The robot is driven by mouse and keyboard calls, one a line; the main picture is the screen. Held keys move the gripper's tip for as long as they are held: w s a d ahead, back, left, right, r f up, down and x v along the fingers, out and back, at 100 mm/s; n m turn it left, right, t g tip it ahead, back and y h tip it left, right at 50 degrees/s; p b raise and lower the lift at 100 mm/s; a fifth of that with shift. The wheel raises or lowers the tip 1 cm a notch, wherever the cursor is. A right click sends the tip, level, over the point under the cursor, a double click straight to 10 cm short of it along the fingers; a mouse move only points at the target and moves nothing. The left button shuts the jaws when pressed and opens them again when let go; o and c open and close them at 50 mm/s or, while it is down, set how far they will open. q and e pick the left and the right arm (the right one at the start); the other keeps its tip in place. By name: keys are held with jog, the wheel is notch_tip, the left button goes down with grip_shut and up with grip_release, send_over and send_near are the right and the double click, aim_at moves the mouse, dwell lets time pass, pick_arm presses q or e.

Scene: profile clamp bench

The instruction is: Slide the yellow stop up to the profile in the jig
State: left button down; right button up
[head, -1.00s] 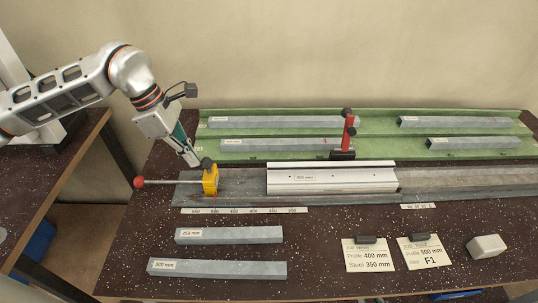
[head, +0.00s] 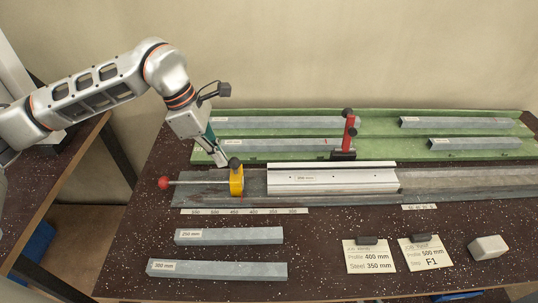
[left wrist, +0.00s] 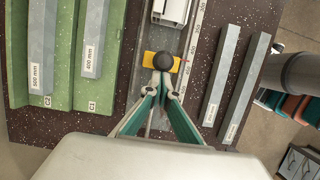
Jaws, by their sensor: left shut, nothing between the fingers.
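The yellow stop (head: 236,182) with its black knob stands on the grey jig bed (head: 255,188), left of the pale profile (head: 330,181). A short bare gap lies between stop and profile. The gap also shows in the left wrist view, between the stop (left wrist: 149,60) and the profile end (left wrist: 170,12). My left gripper (head: 221,161) is shut and empty, its fingertips right behind the stop on the side away from the profile. In the left wrist view its tips (left wrist: 161,86) are close to the knob; whether they touch is hard to tell. My right gripper is not in view.
A rod with a red ball (head: 163,183) extends left from the stop. A red clamp (head: 349,135) stands behind the profile. Grey bars lie in the green rack (head: 390,130) and on the bench front (head: 215,270). Two cards (head: 369,255) and a pale block (head: 487,247) lie at front right.

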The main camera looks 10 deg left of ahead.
pick_arm(q)
jog(key=shift+w+d, duration=0.25)
jog(key=shift+d, duration=0.75)
jog(key=shift+w+d, duration=0.2)
jog(key=shift+d, duration=0.75)
jog(key=shift+w+d, duration=0.2)
jog(key=shift+d, duration=0.5)
jog(key=shift+w+d, duration=0.2)
jog(key=shift+d, duration=0.65)
notch_tip(320, 180, up, 7)
jog(key=p, duration=0.5)
send_over(238, 159)
jog(key=d, duration=0.1)
jog(key=shift+w+d, duration=0.1)
